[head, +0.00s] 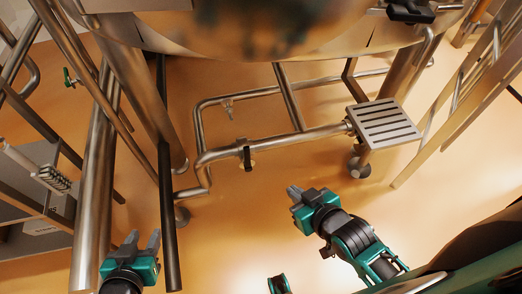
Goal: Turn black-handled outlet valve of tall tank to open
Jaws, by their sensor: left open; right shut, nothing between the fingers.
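The tall steel tank (270,35) fills the top of the head view; only its rounded underside and legs show. A black-handled valve (247,157) sits on the horizontal steel pipe below the tank, its short handle lying across the pipe. My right gripper (292,194) is shut and empty, to the lower right of the valve and apart from it. My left gripper (144,238) is open and empty at the lower left, its fingers pointing up in the picture, near a dark vertical pole and well away from the valve.
A slotted steel plate (383,122) stands right of the valve. A green-handled valve (72,78) is at the far left. A dark pole (168,215) and thick steel pipe (93,200) stand by my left gripper. Ladder-like rails (455,95) are at right. Orange floor between is clear.

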